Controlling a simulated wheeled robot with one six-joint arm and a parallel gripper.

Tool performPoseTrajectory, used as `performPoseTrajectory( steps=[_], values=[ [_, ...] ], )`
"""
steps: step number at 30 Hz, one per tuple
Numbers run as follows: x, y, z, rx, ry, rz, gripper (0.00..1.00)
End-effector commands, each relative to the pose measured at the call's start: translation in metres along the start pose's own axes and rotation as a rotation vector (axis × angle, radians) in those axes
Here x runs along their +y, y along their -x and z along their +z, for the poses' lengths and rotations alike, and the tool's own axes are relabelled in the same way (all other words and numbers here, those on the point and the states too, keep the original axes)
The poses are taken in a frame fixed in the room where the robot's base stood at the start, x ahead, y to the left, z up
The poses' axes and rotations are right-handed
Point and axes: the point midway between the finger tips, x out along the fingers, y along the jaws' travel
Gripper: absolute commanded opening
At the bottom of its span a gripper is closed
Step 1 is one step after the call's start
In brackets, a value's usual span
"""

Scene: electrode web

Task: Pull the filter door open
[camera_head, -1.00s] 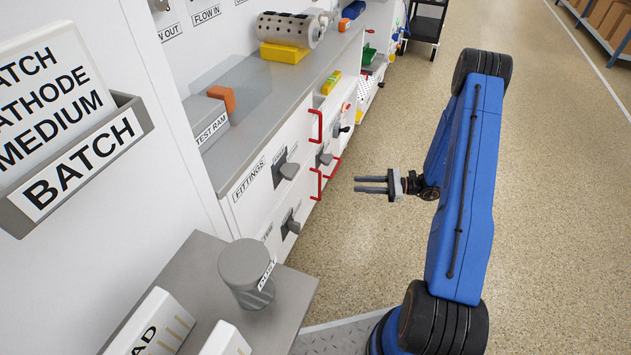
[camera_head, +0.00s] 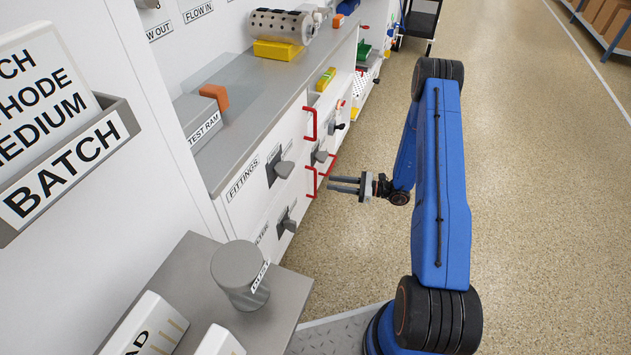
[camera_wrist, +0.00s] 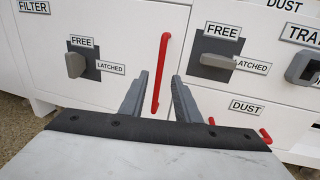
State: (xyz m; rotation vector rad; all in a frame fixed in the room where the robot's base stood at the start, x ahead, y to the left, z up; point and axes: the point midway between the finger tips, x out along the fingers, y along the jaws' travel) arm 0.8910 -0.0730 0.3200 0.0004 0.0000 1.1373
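The filter door (camera_wrist: 115,20) is a white cabinet front marked FILTER, and it looks closed. Its grey lever (camera_wrist: 75,65) stands upright under the FREE label; the lever also shows in the head view (camera_head: 287,219). A vertical red handle (camera_wrist: 161,72) is near the door's right edge; it also shows in the head view (camera_head: 311,182). My gripper (camera_wrist: 159,78) is open and empty. Its two fingers frame the handle in the wrist view. In the head view my gripper (camera_head: 332,184) is level, pointing at the cabinet, with a small gap to the handle.
Right of the door, another grey lever (camera_wrist: 218,62) lies sideways toward its LATCHED label. The FITTINGS drawer (camera_head: 250,190) with a lever is above the filter door. A grey table with a cylinder (camera_head: 240,275) stands in front. The floor (camera_head: 350,235) beside the cabinet is clear.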

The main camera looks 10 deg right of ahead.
Motion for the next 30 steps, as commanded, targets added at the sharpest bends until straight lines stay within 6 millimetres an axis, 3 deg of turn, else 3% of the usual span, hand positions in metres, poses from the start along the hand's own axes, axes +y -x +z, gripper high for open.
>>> performPoseTrajectory(
  steps=[6, 13, 19, 28, 30],
  values=[
    [0.001, -0.04, 0.0, 0.0, 0.0, 0.003, 0.29],
    [0.001, -0.07, 0.0, 0.0, 0.0, 0.002, 0.29],
    [0.0, -0.082, 0.0, 0.0, 0.0, 0.001, 0.29],
    [0.0, -0.083, 0.0, 0.0, 0.0, 0.0, 0.29],
    [0.0, -0.083, 0.0, 0.0, 0.0, 0.0, 0.13]
  ],
)
